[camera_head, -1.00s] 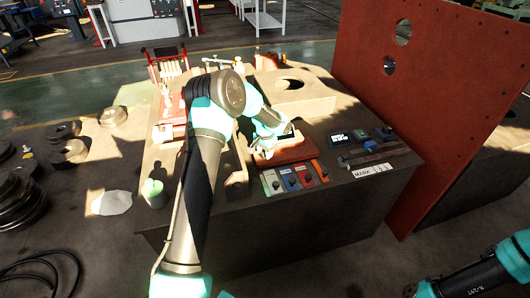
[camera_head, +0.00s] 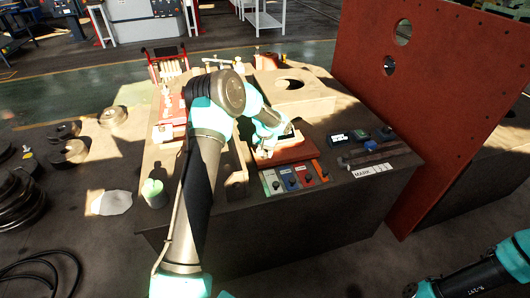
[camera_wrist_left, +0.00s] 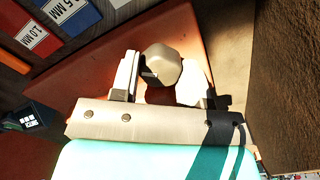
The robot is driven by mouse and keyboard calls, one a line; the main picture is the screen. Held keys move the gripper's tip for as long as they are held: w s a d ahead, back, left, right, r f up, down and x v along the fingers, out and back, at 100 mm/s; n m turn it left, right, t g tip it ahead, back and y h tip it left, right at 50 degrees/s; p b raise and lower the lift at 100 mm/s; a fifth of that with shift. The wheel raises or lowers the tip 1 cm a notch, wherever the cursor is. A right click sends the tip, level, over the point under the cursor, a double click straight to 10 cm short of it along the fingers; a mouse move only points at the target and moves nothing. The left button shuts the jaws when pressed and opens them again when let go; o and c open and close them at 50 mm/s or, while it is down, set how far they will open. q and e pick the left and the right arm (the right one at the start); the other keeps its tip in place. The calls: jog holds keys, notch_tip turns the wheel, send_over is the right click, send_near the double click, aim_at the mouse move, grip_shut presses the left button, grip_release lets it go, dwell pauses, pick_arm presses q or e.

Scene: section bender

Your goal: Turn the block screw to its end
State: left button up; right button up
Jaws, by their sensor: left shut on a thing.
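The block screw (camera_wrist_left: 162,64) shows in the left wrist view as a pale metal head with flat sides, above a red-brown block (camera_wrist_left: 95,78). My left gripper (camera_wrist_left: 161,82) has one finger on each side of the head and is shut on it. In the head view my left gripper (camera_head: 264,150) is at the left part of the red-brown block (camera_head: 296,152), and the screw is hidden there by the gripper and wrist. My right gripper is out of view; only part of my right arm shows at the lower right.
Labelled coloured plates (camera_head: 290,178) lie along the bench (camera_head: 290,230) in front of the block. Small dark devices (camera_head: 362,138) and a dark bar (camera_head: 378,155) are to the right. A tall red perforated panel (camera_head: 440,90) stands at the right. A green candle-like cylinder (camera_head: 153,190) stands at the left.

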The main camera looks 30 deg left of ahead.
pick_arm(q)
jog(key=n, duration=0.5)
jog(key=shift+n, duration=0.3)
jog(key=n, duration=0.5)
dwell(0.4)
jog(key=o, duration=0.9)
